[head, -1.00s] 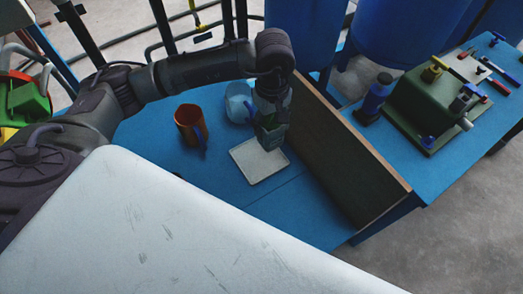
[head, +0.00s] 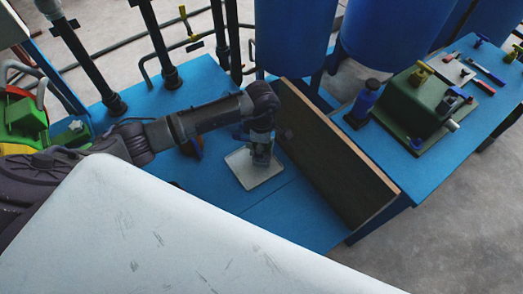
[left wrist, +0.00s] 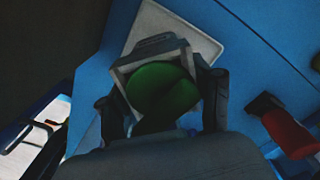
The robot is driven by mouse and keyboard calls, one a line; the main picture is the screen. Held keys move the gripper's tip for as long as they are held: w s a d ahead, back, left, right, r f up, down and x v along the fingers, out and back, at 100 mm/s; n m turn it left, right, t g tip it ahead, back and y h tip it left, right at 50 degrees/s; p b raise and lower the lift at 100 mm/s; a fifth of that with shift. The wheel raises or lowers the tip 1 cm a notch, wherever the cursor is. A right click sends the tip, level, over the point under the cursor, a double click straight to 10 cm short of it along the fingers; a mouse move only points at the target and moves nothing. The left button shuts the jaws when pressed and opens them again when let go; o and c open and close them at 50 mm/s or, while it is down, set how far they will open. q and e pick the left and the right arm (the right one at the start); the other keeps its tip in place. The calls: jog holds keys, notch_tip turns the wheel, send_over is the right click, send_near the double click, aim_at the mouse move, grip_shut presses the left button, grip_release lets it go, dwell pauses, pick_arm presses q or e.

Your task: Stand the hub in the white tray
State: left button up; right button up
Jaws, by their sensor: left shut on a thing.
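The white tray (head: 243,179) lies flat on the blue table in the head view; its edge also shows in the left wrist view (left wrist: 192,30). My left gripper (head: 261,160) points down over the tray's upper right part. It is shut on the hub, a grey squarish body with a round green face (left wrist: 163,90) between the fingers in the left wrist view. In the head view the hub is mostly hidden by the gripper. I cannot tell whether it touches the tray. My right gripper is not in view.
A brown upright board (head: 335,155) stands close to the right of the tray. A green machine (head: 415,100) and a blue bottle (head: 364,100) are beyond the board. Table in front of the tray is clear.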

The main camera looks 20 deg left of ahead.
pick_arm(q)
jog(key=shift+f, duration=1.4)
jog(key=shift+f, duration=0.15)
jog(key=o, duration=1.5)
notch_tip(320, 180, up, 12)
jog(key=shift+r+b, duration=0.2)
jog(key=shift+b, duration=0.25)
